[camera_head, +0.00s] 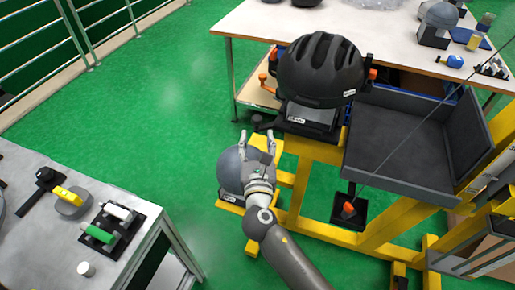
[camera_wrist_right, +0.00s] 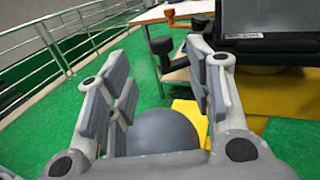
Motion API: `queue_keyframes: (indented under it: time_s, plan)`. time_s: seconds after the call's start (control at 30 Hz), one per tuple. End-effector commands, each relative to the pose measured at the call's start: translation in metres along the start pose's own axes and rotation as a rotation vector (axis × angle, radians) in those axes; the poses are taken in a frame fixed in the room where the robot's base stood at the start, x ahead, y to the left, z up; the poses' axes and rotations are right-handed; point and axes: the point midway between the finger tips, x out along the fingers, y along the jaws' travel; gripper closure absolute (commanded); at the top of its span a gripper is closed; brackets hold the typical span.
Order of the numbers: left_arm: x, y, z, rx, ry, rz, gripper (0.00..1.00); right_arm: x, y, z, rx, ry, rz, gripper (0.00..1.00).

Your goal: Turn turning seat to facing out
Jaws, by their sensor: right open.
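A dark grey seat (camera_head: 400,140) with a low backrest at its right side sits on a yellow frame at the right of the head view. I take it for the turning seat. My right gripper (camera_head: 258,138) is open and empty, left of the seat and apart from it. In the right wrist view its fingers (camera_wrist_right: 160,65) stand apart, with a dark knob (camera_wrist_right: 160,45) seen beyond the gap. A grey ball (camera_head: 231,168) is beside and below the gripper; it also shows in the wrist view (camera_wrist_right: 165,132). My left gripper is not in view.
A black helmet (camera_head: 320,68) sits on a labelled dark stand just beyond my gripper. Yellow beams (camera_head: 300,195) run below. A white table (camera_head: 260,22) stands behind, and a grey bench (camera_head: 30,235) with tools at the left. Green floor (camera_head: 140,120) between them is clear.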

Motion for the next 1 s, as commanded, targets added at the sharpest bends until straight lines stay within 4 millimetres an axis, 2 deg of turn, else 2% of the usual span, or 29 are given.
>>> queue_keyframes:
  time_s: [0.1,0.2,0.77,0.87,0.97,1.0]
  plan:
    - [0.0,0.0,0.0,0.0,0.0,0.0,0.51,-0.015,-0.001,-0.001,0.0,0.001,-0.001,0.52]
    - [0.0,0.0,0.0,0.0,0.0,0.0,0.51,-0.021,0.0,0.0,0.0,0.0,0.0,0.52]
    - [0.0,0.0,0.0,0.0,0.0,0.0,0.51,-0.023,0.0,-0.001,0.002,0.002,-0.001,0.52]
    - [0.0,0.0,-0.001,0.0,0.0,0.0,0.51,-0.022,-0.003,-0.019,0.038,0.04,0.0,0.52]
    - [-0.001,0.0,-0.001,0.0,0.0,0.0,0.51,-0.024,-0.01,-0.063,0.144,0.135,-0.003,0.52]
    - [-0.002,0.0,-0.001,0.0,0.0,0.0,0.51,-0.026,-0.015,-0.088,0.209,0.19,-0.013,0.52]
